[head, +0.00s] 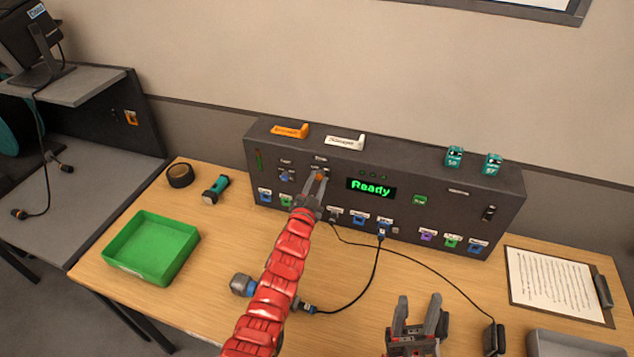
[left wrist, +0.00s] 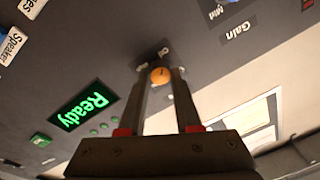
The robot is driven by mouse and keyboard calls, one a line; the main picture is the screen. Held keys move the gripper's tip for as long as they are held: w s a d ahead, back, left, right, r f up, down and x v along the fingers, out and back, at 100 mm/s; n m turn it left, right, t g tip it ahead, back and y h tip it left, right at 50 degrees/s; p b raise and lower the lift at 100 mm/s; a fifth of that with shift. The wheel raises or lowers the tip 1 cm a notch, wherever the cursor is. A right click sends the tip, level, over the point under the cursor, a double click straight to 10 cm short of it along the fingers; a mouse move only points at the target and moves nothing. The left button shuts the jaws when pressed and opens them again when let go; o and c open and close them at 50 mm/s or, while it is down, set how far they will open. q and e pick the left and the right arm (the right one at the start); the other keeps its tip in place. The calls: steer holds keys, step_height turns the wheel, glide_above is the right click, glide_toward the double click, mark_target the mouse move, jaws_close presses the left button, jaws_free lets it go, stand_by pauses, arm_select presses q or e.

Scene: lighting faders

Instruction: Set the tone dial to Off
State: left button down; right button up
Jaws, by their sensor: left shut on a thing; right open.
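The tone dial is a small orange knob (left wrist: 160,76) on the front of the dark panel (head: 470,215); in the head view the orange knob (head: 320,176) shows between my fingertips. My left gripper (head: 314,186) reaches up to the panel, and its fingers are shut on the orange knob. In the left wrist view the left gripper's (left wrist: 160,85) two fingers lie on either side of the knob. Small lettering beside the knob is partly hidden and hard to read. My right gripper (head: 418,318) is open and empty above the table's front.
A green display (head: 371,188) reads "Ready", right of the knob. A blue knob (head: 285,176) sits to its left. Cables run from the panel across the table. A green tray (head: 152,247), a flashlight (head: 215,189) and a clipboard (head: 555,284) lie around it.

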arm_select(q)
steer(key=c, duration=0.6)
jaws_free()
steer(key=shift+s, duration=0.1)
steer(key=shift+s+a+f, duration=0.1)
steer(key=shift+s+f, duration=0.1)
steer(key=shift+s, duration=0.1)
steer(key=b+v, duration=0.4)
steer(key=v, duration=1.2)
steer(key=shift+s, duration=0.3)
steer(key=shift+a+r, duration=0.15)
